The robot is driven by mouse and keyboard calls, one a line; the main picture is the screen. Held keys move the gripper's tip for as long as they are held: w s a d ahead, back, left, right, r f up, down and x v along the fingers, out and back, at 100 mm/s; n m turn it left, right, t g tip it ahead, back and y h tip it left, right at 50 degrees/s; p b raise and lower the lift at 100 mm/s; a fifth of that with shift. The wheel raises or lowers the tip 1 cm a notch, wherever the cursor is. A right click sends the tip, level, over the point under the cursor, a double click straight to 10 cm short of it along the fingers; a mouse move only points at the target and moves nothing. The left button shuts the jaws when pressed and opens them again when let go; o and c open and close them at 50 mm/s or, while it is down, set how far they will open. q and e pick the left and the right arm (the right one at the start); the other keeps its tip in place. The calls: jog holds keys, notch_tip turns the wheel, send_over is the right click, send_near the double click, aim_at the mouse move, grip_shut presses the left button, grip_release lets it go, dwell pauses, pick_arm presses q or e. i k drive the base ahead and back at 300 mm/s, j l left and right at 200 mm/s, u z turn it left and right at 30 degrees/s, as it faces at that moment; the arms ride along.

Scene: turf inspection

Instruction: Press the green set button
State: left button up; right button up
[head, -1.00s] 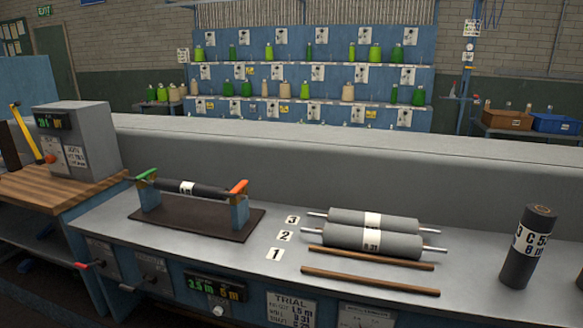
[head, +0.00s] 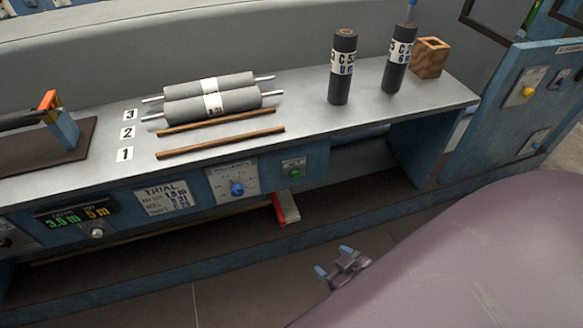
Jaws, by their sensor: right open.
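The green button (head: 293,172) sits on a small plate on the blue front panel of the bench, right of a dial with a blue knob (head: 237,188). My right gripper (head: 333,260) is in the lower middle of the head view, below and to the right of the button in the picture. Its two blue-tipped fingers are apart, with nothing between them. It is clear of the panel. My left gripper is not in view.
A red and pale block-like part (head: 287,208) juts out just below the button. The bench top (head: 300,125) overhangs the panel and carries grey rolls (head: 210,96), wooden rods, two dark upright rolls (head: 343,70) and a wooden box (head: 430,58). Open floor lies in front.

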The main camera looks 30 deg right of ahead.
aim_at(295, 174)
jog(key=k+j+z, duration=0.1)
jog(key=z, duration=0.95)
